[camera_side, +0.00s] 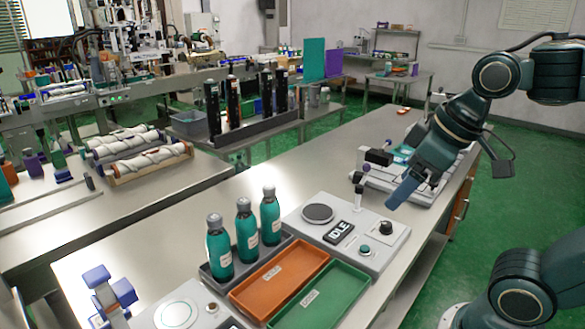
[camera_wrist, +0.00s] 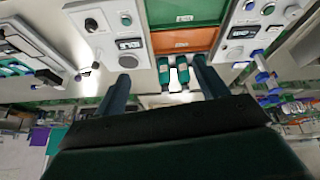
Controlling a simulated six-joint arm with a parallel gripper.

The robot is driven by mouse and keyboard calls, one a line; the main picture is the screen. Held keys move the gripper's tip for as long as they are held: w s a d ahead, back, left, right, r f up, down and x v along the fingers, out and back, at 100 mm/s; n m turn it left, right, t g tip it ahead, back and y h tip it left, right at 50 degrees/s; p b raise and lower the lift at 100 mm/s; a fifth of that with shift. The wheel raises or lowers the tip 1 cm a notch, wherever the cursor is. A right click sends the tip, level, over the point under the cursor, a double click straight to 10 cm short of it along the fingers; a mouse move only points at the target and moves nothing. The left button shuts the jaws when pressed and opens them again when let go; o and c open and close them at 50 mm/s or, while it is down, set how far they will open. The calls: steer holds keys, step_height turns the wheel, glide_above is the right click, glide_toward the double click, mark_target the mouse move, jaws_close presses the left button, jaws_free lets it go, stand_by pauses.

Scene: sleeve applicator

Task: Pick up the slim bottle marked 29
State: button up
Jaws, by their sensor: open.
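Three slim teal bottles with grey caps stand upright in a dark tray (camera_side: 222,284) in the side view: a left one (camera_side: 219,250), a middle one (camera_side: 246,232) and a right one (camera_side: 270,217). Their white labels are too small to read, so I cannot tell which is marked 29. My gripper (camera_side: 398,198) is open and empty, above the bench to the right of the bottles and well apart from them. In the wrist view two bottles (camera_wrist: 163,73) show beyond and between my spread fingers; the third is not clearly visible there.
An orange tray (camera_side: 262,297) and a green tray (camera_side: 335,304) lie right of the bottles. A control box (camera_side: 372,262) with an IDLE display and knobs stands behind them. A blue-grey device (camera_side: 108,292) stands front left. The bench behind the bottles is clear.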

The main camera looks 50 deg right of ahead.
steer(key=w+r+n+g, duration=0.1)
steer(key=w+r+n, duration=0.25)
steer(key=w, duration=0.45)
steer(key=n+g, duration=0.4)
steer(key=n, duration=0.9)
glide_toward(270, 185)
steer(key=shift+a, duration=0.1)
steer(key=shift+f, duration=0.15)
steer(key=shift+f, duration=4.2)
